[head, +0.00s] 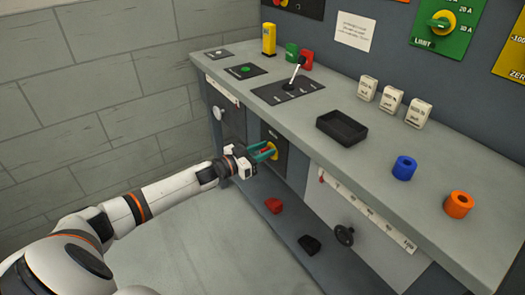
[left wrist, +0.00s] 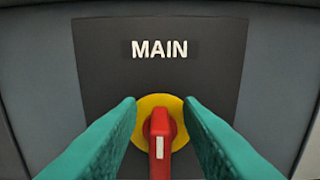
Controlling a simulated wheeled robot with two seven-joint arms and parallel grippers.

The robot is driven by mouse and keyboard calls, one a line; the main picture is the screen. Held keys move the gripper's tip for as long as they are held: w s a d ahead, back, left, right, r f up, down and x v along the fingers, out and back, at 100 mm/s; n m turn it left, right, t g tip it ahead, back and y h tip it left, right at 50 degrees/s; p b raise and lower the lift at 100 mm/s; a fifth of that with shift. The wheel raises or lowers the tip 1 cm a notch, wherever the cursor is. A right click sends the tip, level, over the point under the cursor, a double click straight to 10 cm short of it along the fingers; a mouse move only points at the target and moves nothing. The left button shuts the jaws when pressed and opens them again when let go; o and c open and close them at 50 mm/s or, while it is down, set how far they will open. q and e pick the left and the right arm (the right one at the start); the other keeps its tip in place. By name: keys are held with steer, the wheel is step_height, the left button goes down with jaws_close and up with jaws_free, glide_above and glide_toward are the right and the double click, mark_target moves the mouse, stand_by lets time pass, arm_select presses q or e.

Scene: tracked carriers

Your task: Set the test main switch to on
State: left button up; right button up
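The main switch is a red rotary handle (left wrist: 159,148) with a white mark, on a round yellow base (left wrist: 153,101). It sits on a dark panel labelled MAIN (left wrist: 215,75) in the left wrist view, with the handle pointing straight down. In the head view the panel (head: 273,136) is on the bench front, and the switch is partly hidden by my gripper. My left gripper (head: 268,151) has teal fingers, which show in the left wrist view (left wrist: 160,120) on either side of the handle, apart from it, with gaps on both sides. My right gripper is out of view.
The grey bench top (head: 340,185) overhangs the front. It holds a black tray (head: 342,128), a lever plate (head: 287,91), a blue ring (head: 404,168) and an orange ring (head: 459,204). Below are a red piece (head: 274,205), a black piece (head: 309,245) and a dark knob (head: 344,235).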

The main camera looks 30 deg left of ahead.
arm_select(q)
jaws_close()
